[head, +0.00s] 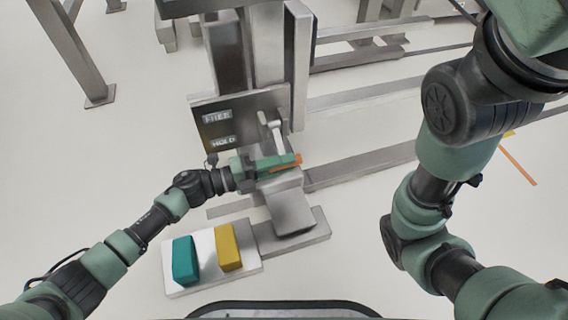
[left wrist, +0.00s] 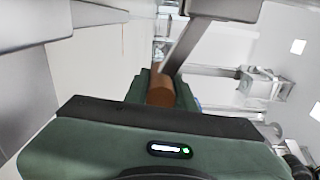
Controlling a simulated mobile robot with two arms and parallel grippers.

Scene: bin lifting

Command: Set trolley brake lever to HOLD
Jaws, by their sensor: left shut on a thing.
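A dark panel (head: 207,129) on the trolley carries a FREE label (head: 217,117) above a HOLD label (head: 223,142). A pale grey brake lever (head: 276,130) stands to the right of the labels. Its orange grip (head: 298,159) pokes out beyond my left gripper (head: 276,163), slightly lower than the HOLD label. In the left wrist view the brown-orange grip (left wrist: 160,91) sits between the green fingers, with a grey bar (left wrist: 176,50) running up from it. My left gripper is shut on this grip. My right arm shows at the right, but its gripper is out of view.
A white board (head: 213,287) with a teal block (head: 185,261) and a yellow block (head: 228,247) lies below my left forearm. A grey box-like part (head: 290,207) stands just under the gripper. Grey rails (head: 362,166) run to the right.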

